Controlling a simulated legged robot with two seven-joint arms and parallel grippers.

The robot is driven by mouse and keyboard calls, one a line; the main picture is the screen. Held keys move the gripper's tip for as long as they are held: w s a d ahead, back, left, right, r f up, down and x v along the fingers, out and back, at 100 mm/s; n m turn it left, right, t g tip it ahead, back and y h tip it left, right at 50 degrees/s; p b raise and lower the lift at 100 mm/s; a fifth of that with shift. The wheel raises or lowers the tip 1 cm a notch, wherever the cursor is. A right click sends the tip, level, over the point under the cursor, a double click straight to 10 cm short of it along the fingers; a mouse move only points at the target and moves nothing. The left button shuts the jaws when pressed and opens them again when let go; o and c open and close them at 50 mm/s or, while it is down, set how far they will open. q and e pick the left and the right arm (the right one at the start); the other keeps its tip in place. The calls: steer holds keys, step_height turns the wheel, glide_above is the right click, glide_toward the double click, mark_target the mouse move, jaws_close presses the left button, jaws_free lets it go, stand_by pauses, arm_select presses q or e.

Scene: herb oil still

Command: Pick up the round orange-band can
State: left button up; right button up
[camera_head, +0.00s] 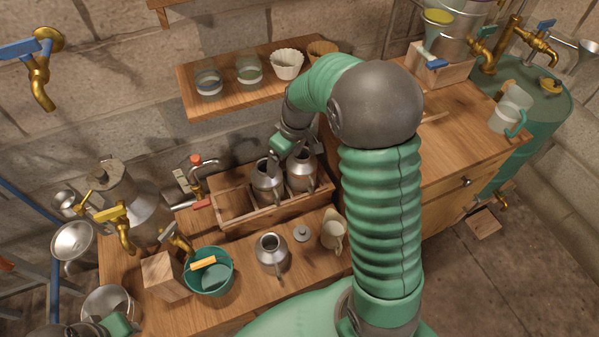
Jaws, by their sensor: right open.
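Two grey metal cans stand in a wooden crate (232,215): a left can (266,183) and a right can (301,172). A third metal can (271,254) stands on the bench in front of the crate. I cannot make out an orange band on any of them, so I cannot tell which is the named can. My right gripper (279,150) is open, just above and behind the crate's cans, close to the left can's top; whether it touches is unclear. Part of my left gripper (112,325) shows at the bottom left edge; its jaws are not clear.
A green bucket (208,280) with an orange-yellow handle, a wooden block (160,275), a small lid (301,233) and a cream jug (333,232) stand on the bench. Brass taps (115,216) are at left. A shelf (205,108) with jars hangs behind.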

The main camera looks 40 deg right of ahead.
steer(key=w+d+f+n+t+y+b, duration=0.1)
steer(key=w+d+f+n, duration=0.1)
steer(key=d, duration=0.8)
steer(key=w+d+f+n+t+b, duration=0.1)
steer(key=w+d+f+n+b, duration=0.15)
steer(key=d, duration=0.85)
glide_above(303, 153)
steer(key=s+d, duration=0.2)
steer(key=s, duration=0.1)
steer(key=shift+m, duration=0.25)
steer(key=f, duration=0.7)
steer(key=f+b, duration=0.1)
steer(key=f, duration=0.2)
steer(key=shift+w+d+f, duration=0.15)
steer(key=shift+w+f, duration=0.05)
steer(key=shift+w, duration=0.05)
steer(key=f, duration=0.1)
steer(key=w+a+f, duration=0.1)
steer(key=f, duration=0.1)
steer(key=w+a+f+b, duration=0.1)
steer(key=shift+f, duration=0.25)
arm_select(q)
steer(key=f, duration=0.4)
steer(key=d+f, duration=0.1)
steer(key=shift+f, duration=0.4)
arm_select(e)
steer(key=shift+d, duration=0.15)
steer(key=c, duration=1.4)
jaws_close()
